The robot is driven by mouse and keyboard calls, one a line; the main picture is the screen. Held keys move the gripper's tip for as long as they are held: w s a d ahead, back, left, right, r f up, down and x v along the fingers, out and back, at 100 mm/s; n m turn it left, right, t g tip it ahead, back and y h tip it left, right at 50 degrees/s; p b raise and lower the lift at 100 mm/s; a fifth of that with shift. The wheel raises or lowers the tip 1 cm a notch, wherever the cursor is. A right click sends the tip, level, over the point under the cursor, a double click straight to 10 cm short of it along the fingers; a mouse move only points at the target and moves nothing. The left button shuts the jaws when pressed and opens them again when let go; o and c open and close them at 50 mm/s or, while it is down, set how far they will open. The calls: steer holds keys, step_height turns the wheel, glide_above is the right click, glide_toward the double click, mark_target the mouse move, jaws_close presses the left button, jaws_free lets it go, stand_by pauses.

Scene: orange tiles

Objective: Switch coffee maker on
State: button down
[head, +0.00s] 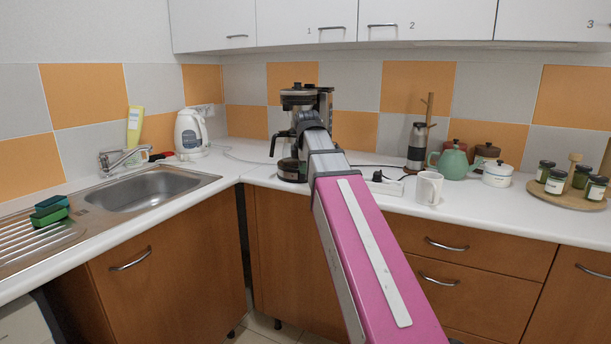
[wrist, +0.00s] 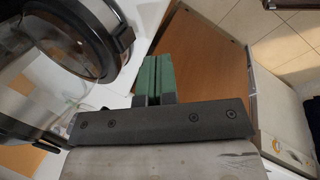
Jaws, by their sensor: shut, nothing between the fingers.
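The black and silver coffee maker (head: 297,98) stands in the counter corner, partly hidden behind my pink arm in the head view. Its glass carafe (head: 291,169) shows low down beside the arm. In the wrist view the carafe glass and its dark rim (wrist: 85,45) fill the left side, close beside my gripper. My gripper (wrist: 154,62) has its green fingers shut together with nothing between them. The fingers show apart from the carafe, over the counter edge and cabinet front. The fingers are hidden in the head view. I cannot make out the switch.
A white kettle (head: 191,134) and the sink (head: 150,190) are to the left. A white power strip (head: 385,187), a mug (head: 429,188), a steel grinder (head: 417,147) and a green teapot (head: 450,162) stand to the right. Wall cabinets (head: 305,22) hang above.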

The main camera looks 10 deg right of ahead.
mark_target(304, 180)
steer(key=v, duration=0.6)
steer(key=shift+r, duration=0.2)
steer(key=shift+s+f, duration=0.3)
steer(key=shift+f, duration=0.45)
steer(key=shift+f, duration=0.1)
steer(key=x, duration=0.3)
steer(key=w+x, duration=0.1)
steer(key=x, duration=0.3)
steer(key=w+r+x, duration=0.1)
steer(key=x, duration=0.3)
steer(key=shift+w, duration=0.25)
steer(key=shift+w+f, duration=0.15)
steer(key=shift+w, duration=0.4)
